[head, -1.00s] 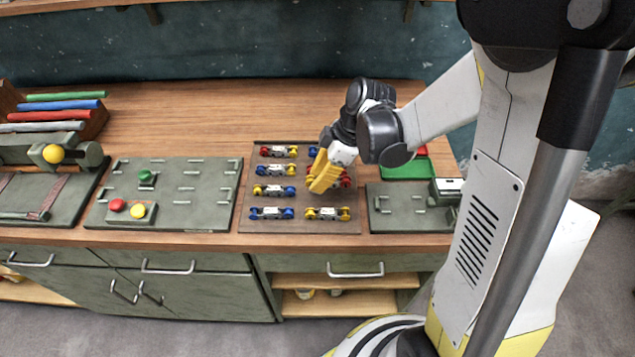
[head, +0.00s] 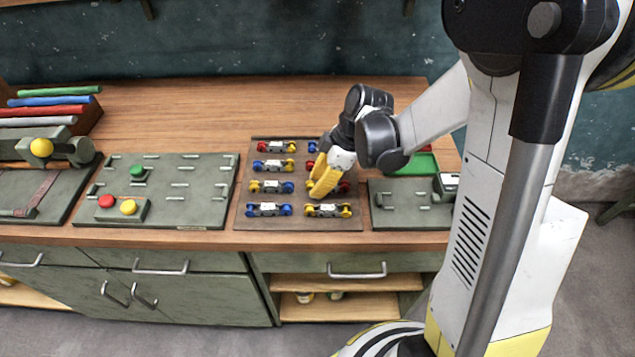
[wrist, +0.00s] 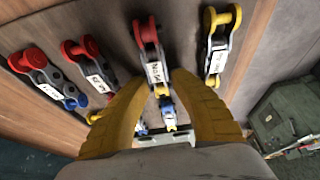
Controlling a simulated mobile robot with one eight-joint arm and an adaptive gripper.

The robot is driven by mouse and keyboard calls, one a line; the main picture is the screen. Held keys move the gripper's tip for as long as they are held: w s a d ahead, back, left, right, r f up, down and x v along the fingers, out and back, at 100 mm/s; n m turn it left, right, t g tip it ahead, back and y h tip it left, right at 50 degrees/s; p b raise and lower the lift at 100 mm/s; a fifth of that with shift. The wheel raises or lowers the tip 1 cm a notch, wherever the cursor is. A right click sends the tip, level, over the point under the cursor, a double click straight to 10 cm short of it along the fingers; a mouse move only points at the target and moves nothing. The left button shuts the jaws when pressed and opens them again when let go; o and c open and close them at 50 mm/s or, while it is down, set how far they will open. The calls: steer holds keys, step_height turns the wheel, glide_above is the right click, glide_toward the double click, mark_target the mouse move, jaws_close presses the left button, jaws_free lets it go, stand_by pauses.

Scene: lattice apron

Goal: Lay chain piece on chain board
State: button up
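Several chain pieces with coloured rollers and white labels lie in two columns on a brown board (head: 297,222). My gripper (head: 320,188) is low over the right column, just behind a yellow-ended chain piece (head: 328,210). A red-ended chain piece (head: 342,187) shows partly beside the fingers; the rest is hidden. In the wrist view, my yellow fingers (wrist: 160,86) stand apart, with the near end of a red-ended labelled piece (wrist: 152,62) between their tips. Whether they touch it is unclear. I cannot tell which board is the chain board.
A green-grey slotted board (head: 190,212) with red, yellow and green knobs lies left of the brown board. A smaller slotted board (head: 400,216) lies close on its right, with a green tray (head: 420,163) behind it. The wooden bench (head: 200,105) is clear at the back.

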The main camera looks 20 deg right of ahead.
steer(key=shift+o, duration=1)
steer(key=v, duration=1.2)
steer(key=s+a+r+m+t+h, duration=0.1)
steer(key=s+r+m+t+h, duration=0.1)
steer(key=s+m, duration=0.4)
steer(key=s+a+r+m+t+h, duration=0.1)
steer(key=s+r+m+t+h, duration=0.1)
steer(key=s+m, duration=0.4)
steer(key=shift+r+m+t, duration=0.4)
steer(key=shift+m+t, duration=0.4)
steer(key=shift+m, duration=0.4)
